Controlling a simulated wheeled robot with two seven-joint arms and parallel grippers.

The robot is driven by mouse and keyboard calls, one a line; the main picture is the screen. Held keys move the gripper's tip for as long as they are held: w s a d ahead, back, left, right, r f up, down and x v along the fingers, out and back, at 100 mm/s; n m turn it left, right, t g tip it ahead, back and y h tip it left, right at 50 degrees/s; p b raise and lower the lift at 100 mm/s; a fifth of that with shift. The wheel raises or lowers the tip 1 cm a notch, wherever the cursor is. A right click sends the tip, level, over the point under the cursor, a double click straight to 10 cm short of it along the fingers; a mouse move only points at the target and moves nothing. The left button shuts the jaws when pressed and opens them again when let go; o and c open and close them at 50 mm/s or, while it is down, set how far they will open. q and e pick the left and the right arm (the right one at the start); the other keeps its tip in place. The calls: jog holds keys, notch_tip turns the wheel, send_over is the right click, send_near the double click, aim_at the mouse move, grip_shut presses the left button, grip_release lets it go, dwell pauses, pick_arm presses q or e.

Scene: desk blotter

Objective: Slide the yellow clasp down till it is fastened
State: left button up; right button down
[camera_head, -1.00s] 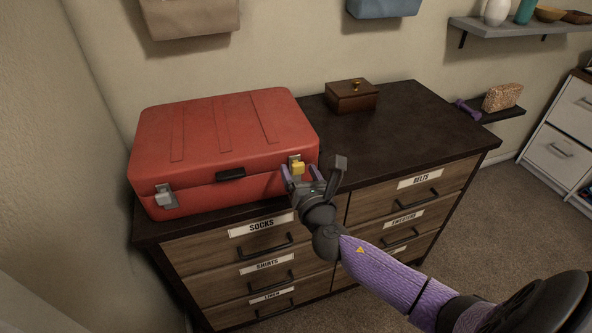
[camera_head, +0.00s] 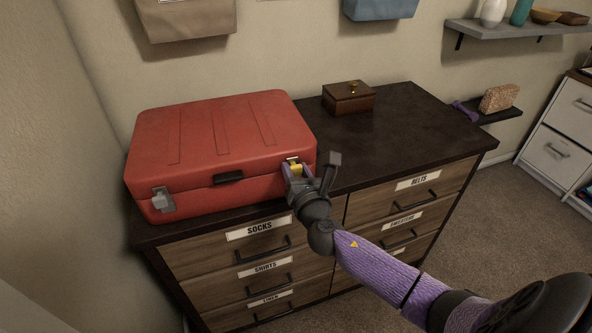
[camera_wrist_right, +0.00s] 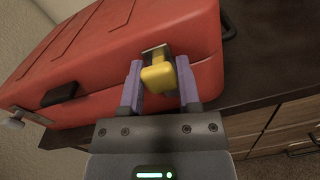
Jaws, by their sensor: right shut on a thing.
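A red suitcase (camera_head: 215,145) lies closed on the dark dresser top. The yellow clasp (camera_head: 295,168) is at the right end of its front side; it also shows in the right wrist view (camera_wrist_right: 158,76), on a metal plate at the seam. My right gripper (camera_head: 293,171) is at the clasp, its purple fingers one on each side of it, shut on it. In the wrist view the fingers (camera_wrist_right: 160,88) flank the clasp. A grey clasp (camera_head: 162,201) sits at the left of the front. My left gripper is not in view.
The dresser (camera_head: 430,128) has labelled drawers with dark handles below the suitcase. A small wooden box (camera_head: 349,98) stands at the back of the top. The top to the right is clear. A wall is close on the left.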

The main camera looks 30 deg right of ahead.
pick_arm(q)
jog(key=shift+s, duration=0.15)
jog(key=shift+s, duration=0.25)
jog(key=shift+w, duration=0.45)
pick_arm(e)
jog(key=shift+f, duration=0.1)
jog(key=shift+f+b, duration=0.45)
jog(key=shift+f, duration=0.05)
jog(key=shift+c, duration=1.5)
grip_release()
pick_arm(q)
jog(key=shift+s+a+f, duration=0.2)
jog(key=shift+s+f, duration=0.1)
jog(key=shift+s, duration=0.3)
